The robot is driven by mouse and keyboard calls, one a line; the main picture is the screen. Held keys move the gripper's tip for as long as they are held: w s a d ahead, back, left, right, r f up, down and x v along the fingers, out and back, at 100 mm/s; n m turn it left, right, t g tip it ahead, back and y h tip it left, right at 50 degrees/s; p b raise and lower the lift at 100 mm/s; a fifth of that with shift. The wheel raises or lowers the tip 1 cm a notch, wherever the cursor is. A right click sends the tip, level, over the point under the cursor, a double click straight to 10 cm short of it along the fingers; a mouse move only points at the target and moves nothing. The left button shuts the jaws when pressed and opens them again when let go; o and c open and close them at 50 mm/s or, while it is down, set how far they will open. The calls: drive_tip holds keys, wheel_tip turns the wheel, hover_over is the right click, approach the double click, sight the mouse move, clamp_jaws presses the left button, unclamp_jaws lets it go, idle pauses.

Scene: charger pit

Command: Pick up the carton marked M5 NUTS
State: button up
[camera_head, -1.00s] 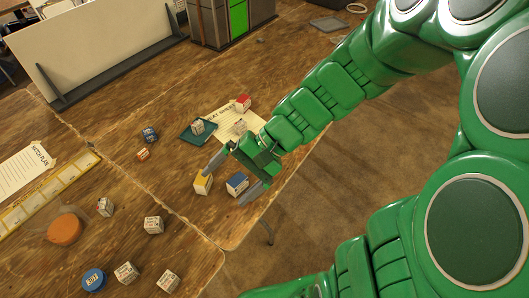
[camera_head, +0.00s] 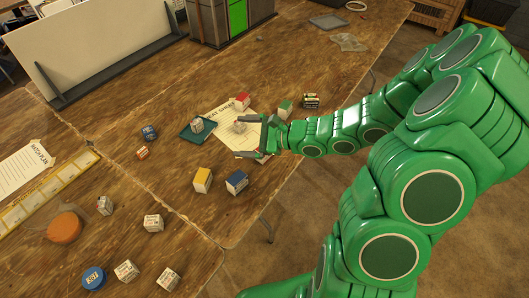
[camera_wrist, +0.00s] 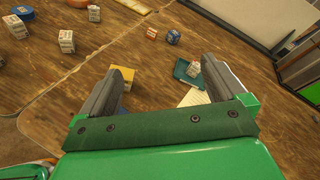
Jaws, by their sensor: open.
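I cannot read M5 NUTS on any carton. Small cartons on the wooden table include a yellow-topped one (camera_head: 202,181), a blue-topped one (camera_head: 237,182), a red-topped one (camera_head: 242,101), a green-topped one (camera_head: 285,108) and a pale one (camera_head: 240,127) at the printed sheet. My gripper (camera_head: 241,137) is open and empty over the sheet, its fingers pointing left, close to the pale carton. In the wrist view, between and beyond the fingers (camera_wrist: 167,66), the yellow-topped carton (camera_wrist: 124,76) shows, partly hidden by the left finger.
A teal tray (camera_head: 186,136) holds a pale carton (camera_head: 197,124). A dark green box (camera_head: 310,101) stands at the right. Several white cartons, a blue roll (camera_head: 93,278) and an orange disc (camera_head: 64,228) lie front left. A white panel (camera_head: 95,40) stands at the back.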

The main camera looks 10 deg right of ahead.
drive_tip(key=w+d+f+m+t+h, duration=0.1)
drive_tip(key=d+f+m, duration=0.2)
drive_tip(key=f, duration=0.2)
drive_tip(key=w+d+f+m+t+h, duration=0.1)
drive_tip(key=d+f+m+h, duration=0.1)
drive_tip(key=d+f+m, duration=0.2)
drive_tip(key=w+d+f+m+t+h, duration=0.1)
drive_tip(key=d+f+m+h, duration=0.1)
drive_tip(key=f, duration=0.5)
drive_tip(key=shift+w+d+f+m+t, duration=0.1)
drive_tip(key=shift+d+f+m+t, duration=0.1)
drive_tip(key=shift+d+m, duration=0.35)
drive_tip(key=shift+w+d+f+m+t, duration=0.1)
drive_tip(key=shift+d+m+t, duration=0.2)
drive_tip(key=shift+d, duration=0.4)
drive_tip(key=shift+x, duration=3.85)
drive_tip(key=shift+w+d, duration=0.1)
drive_tip(key=c, duration=1.1)
